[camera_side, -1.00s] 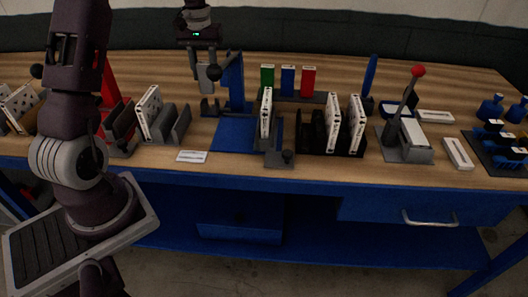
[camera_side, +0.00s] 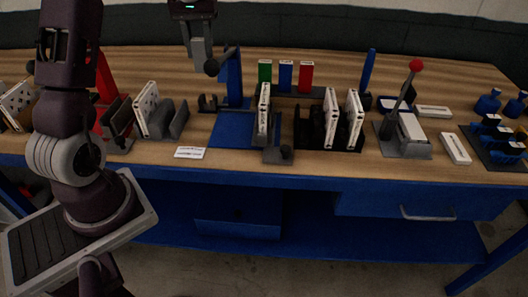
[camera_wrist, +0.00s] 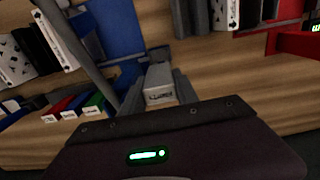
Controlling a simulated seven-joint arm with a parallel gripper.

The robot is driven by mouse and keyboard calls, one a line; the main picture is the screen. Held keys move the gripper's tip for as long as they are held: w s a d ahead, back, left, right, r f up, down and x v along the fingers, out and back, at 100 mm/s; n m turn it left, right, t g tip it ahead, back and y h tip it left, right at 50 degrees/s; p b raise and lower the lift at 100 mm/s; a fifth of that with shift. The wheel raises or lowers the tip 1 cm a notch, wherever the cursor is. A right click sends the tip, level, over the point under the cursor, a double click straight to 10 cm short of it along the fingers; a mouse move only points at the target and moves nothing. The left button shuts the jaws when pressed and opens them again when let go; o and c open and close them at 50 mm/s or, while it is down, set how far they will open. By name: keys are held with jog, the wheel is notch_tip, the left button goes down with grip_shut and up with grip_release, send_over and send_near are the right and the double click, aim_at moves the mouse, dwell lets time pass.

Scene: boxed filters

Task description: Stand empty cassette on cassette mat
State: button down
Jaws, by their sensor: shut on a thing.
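My gripper (camera_side: 201,52) is raised over the back of the bench, left of the blue upright. It is shut on a light grey block, which looks like the cassette (camera_wrist: 160,82); in the wrist view it sits between my fingers with a printed label facing the camera. Whether it is empty I cannot tell. The blue mat (camera_side: 229,131), apparently the cassette mat, lies flat mid-bench and is apart from the held block; blue also shows in the wrist view (camera_wrist: 118,32).
Green (camera_side: 265,71), blue (camera_side: 286,75) and red (camera_side: 306,76) boxes stand behind. White perforated cards stand in a dark rack (camera_side: 303,130) to the right. A white label card (camera_side: 190,152) lies in front.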

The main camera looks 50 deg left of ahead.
notch_tip(320, 180, down, 12)
jog(key=shift+f, duration=0.1)
notch_tip(320, 180, up, 22)
jog(key=shift+r, duration=0.2)
jog(key=w+a+f, duration=0.1)
jog(key=w+f, duration=0.2)
jog(key=f, duration=0.4)
jog(key=w+f, duration=0.3)
jog(key=f, duration=0.5)
jog(key=w+a+f, duration=0.1)
jog(key=w+f, duration=0.2)
jog(key=f, duration=0.5)
jog(key=shift+w+a, duration=0.15)
jog(key=shift+a, duration=0.15)
jog(key=c, duration=0.9)
grip_release()
